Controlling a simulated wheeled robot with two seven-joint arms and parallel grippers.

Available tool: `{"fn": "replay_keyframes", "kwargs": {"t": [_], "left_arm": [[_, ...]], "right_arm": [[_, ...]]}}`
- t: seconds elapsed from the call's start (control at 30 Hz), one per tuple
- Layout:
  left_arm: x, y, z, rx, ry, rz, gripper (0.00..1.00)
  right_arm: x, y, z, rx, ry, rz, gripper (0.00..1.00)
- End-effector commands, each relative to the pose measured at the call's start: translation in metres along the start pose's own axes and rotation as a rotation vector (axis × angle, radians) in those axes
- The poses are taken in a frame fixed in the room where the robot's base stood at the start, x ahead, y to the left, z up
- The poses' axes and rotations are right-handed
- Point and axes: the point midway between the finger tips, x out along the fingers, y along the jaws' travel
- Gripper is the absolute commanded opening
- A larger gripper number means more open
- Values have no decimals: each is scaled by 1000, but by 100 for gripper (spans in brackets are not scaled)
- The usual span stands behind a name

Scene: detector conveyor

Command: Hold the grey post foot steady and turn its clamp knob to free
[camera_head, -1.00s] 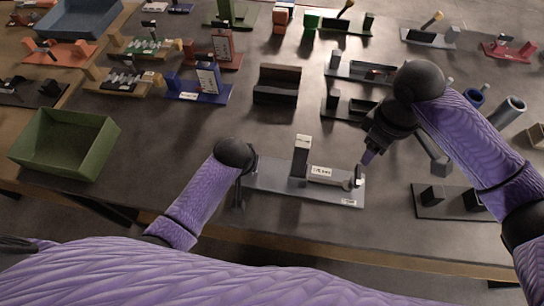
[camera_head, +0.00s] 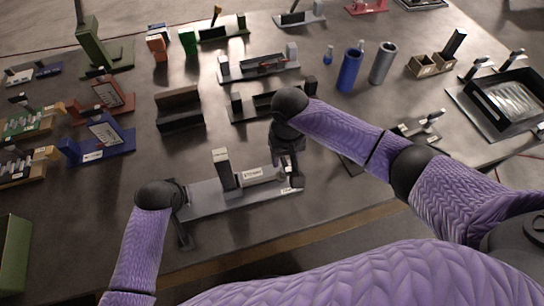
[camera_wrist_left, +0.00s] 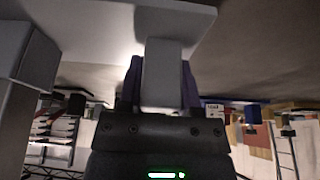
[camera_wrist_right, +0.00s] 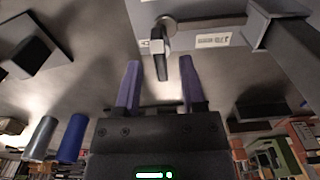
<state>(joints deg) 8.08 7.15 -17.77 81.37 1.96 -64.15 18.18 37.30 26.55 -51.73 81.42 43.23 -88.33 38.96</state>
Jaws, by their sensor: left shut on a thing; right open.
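The grey post foot (camera_head: 208,199) is a flat plate with an upright post and a labelled bar, lying near the table's front edge. It also shows in the right wrist view (camera_wrist_right: 265,38). My left gripper (camera_head: 183,205) is at its left end; in the left wrist view its fingers (camera_wrist_left: 161,80) are shut on a grey tab of the foot (camera_wrist_left: 162,58). My right gripper (camera_head: 291,172) is open over the right end. In the right wrist view the clamp knob's lever (camera_wrist_right: 161,62) appears between its open fingertips (camera_wrist_right: 159,78); contact cannot be told.
A dark grey bracket (camera_head: 262,108) stands behind the foot, with a black block (camera_head: 180,112) to its left. Blue (camera_head: 349,70) and grey (camera_head: 383,63) cylinders stand farther back right. A blue fixture (camera_head: 108,145) is left. Some bare table lies in front of the foot.

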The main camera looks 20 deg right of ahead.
Motion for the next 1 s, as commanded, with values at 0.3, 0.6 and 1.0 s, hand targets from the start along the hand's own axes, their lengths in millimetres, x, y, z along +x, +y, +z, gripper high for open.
{"fn": "replay_keyframes", "kwargs": {"t": [0.3, 0.6, 1.0], "left_arm": [[0, 0, 0, 0, 1, 0, 0], [0, 0, 0, 0, 1, 0, 0], [0, 0, 0, 0, 1, 0, 0]], "right_arm": [[12, 0, 0, -1, 1, -1, 51], [12, 0, 0, -1, 1, -1, 1], [12, 0, 0, -16, 1, -1, 0]]}}
